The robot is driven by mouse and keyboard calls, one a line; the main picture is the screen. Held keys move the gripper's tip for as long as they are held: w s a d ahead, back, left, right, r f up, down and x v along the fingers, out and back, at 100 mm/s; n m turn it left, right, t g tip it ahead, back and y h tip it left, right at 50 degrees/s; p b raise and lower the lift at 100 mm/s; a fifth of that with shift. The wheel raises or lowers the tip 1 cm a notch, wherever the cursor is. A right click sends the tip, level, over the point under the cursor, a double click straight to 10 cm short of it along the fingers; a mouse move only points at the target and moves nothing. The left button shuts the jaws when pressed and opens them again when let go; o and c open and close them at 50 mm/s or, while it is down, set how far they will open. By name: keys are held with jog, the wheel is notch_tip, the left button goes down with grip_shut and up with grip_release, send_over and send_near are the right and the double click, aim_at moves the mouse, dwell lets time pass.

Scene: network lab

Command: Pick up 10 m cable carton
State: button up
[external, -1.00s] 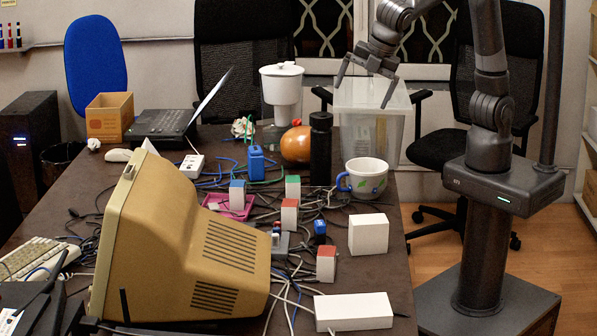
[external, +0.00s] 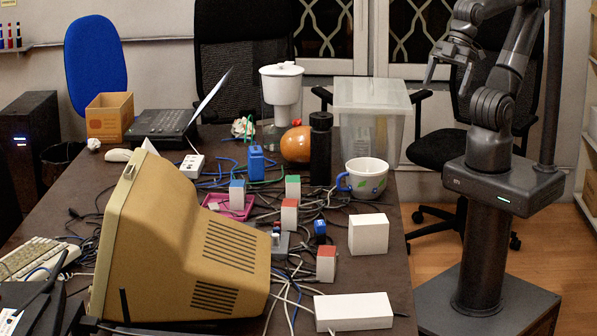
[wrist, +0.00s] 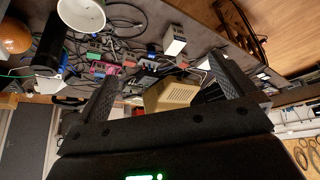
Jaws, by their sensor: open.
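Two plain white cartons lie on the table's right side in the external view: a blocky one (external: 368,234) beyond and a long flat one (external: 353,312) at the near edge. I cannot read a label on either, so I cannot tell which is the 10 m cable carton. A white carton (wrist: 174,41) also shows in the wrist view, ahead of the fingers. My gripper (external: 447,88) is open and empty, high up to the right of the table, well apart from both cartons. Its spread fingers also show in the wrist view (wrist: 163,68).
Several small colour-topped boxes and tangled cables fill the middle of the table. A mug (external: 367,178), a black bottle (external: 320,148) and a clear bin (external: 371,118) stand behind the blocky carton. A beige monitor (external: 180,245) takes up the near left.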

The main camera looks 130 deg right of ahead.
jog(key=shift+s+a+f, duration=0.1)
jog(key=shift+s+f, duration=0.1)
jog(key=shift+s, duration=0.2)
jog(key=c, duration=0.6)
jog(key=shift+o, duration=0.2)
jog(key=shift+w, duration=0.1)
